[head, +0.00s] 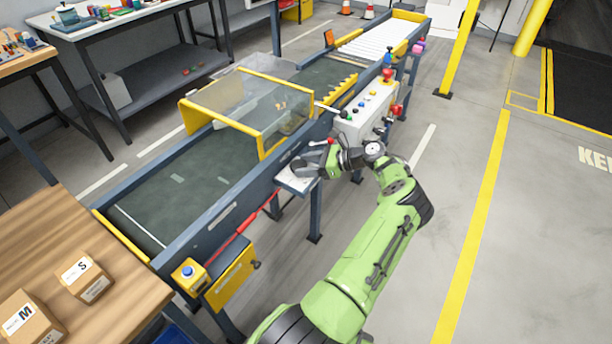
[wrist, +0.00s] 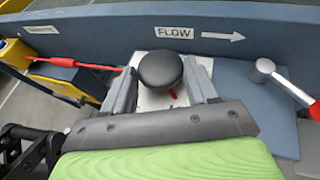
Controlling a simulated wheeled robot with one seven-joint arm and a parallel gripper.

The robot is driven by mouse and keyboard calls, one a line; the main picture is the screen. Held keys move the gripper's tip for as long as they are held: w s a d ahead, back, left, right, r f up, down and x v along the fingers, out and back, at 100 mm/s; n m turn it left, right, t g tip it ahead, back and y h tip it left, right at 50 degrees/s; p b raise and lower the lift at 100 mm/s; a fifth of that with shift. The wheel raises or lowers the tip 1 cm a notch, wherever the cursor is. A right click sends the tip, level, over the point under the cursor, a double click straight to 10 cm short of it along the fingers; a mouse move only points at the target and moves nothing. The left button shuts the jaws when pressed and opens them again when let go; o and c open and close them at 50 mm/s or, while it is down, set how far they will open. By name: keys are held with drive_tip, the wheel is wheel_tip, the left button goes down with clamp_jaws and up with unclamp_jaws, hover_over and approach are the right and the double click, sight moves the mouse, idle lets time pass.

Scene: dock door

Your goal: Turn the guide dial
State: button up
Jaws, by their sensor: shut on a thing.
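The guide dial (wrist: 160,70) is a round black knob on a light metal plate with a red mark, seen in the wrist view below the FLOW label. My gripper (wrist: 174,88) has one grey finger on each side of the knob and is shut on it. In the head view my gripper (head: 302,168) is at the conveyor's near side, over a small pale plate (head: 297,183). The arm and gripper hide the dial there.
A red-handled lever (wrist: 285,85) stands just right of the dial. A grey control box (head: 365,115) with buttons is to the right on the conveyor (head: 190,185). A clear guard with a yellow frame (head: 260,140) spans the belt. Boxes (head: 85,280) sit on a wooden table.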

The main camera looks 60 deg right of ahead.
drive_tip(key=shift+d+n+g+y+b, duration=0.2)
drive_tip(key=shift+n+g+y+b, duration=0.1)
drive_tip(key=shift+n+y+b, duration=0.7)
drive_tip(key=o, duration=1)
drive_tip(key=shift+o, duration=0.2)
